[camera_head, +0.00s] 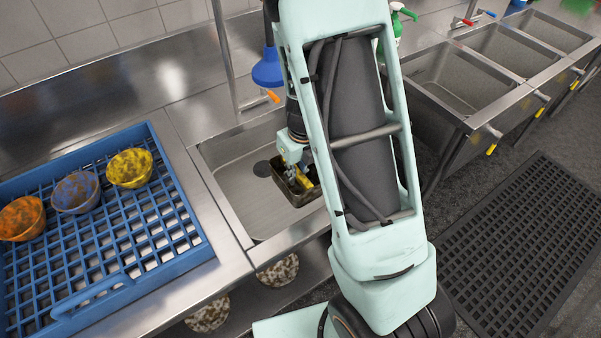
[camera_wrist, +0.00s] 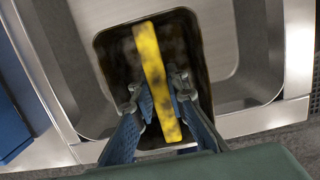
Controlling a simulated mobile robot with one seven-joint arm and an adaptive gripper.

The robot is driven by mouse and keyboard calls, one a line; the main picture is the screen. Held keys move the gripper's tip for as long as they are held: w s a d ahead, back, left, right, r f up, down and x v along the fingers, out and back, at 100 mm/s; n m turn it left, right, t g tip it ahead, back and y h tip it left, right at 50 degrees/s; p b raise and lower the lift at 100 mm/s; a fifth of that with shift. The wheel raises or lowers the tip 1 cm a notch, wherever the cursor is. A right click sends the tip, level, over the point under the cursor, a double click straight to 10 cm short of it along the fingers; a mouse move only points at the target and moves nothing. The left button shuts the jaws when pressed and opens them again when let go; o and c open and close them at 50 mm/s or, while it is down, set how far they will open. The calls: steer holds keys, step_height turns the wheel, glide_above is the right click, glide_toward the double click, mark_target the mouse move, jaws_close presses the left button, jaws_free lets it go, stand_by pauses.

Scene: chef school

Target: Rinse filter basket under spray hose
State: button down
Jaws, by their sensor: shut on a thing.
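The filter basket (camera_head: 293,197) is a dark, dirty, open box with a stained yellow bar handle (camera_head: 305,183) across it. It is in or over the steel sink basin (camera_head: 245,195); I cannot tell whether it touches the bottom. My gripper (camera_head: 292,176) is shut on the yellow handle. In the wrist view my gripper (camera_wrist: 160,96) has a finger on each side of the handle (camera_wrist: 150,60), above the dark basket (camera_wrist: 115,65). The spray hose's blue head (camera_head: 268,72) with an orange lever hangs above the sink's back edge. My arm hides the right part of the sink.
A blue rack (camera_head: 105,283) with orange, blue-grey and yellow dirty bowls (camera_head: 130,168) stands left of the sink. Several steel basins (camera_head: 455,80) and a green spray bottle (camera_head: 397,22) are at the right. Speckled round things (camera_head: 278,270) sit on the shelf below. A black mat (camera_head: 530,235) lies on the floor.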

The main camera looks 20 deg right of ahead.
steer(key=w+f+b, duration=0.1)
steer(key=f+b, duration=0.1)
steer(key=f, duration=0.2)
steer(key=w+a+f+b, duration=0.1)
steer(key=w+f+b, duration=0.1)
steer(key=f, duration=0.3)
steer(key=w+f+b, duration=0.1)
steer(key=f+b, duration=0.3)
steer(key=shift+w+a+f, duration=0.15)
steer(key=c, duration=1.8)
jaws_free()
steer(key=r, duration=0.4)
steer(key=s+r, duration=0.1)
steer(key=r, duration=0.7)
steer(key=shift+s+d, duration=0.25)
steer(key=shift+s, duration=0.15)
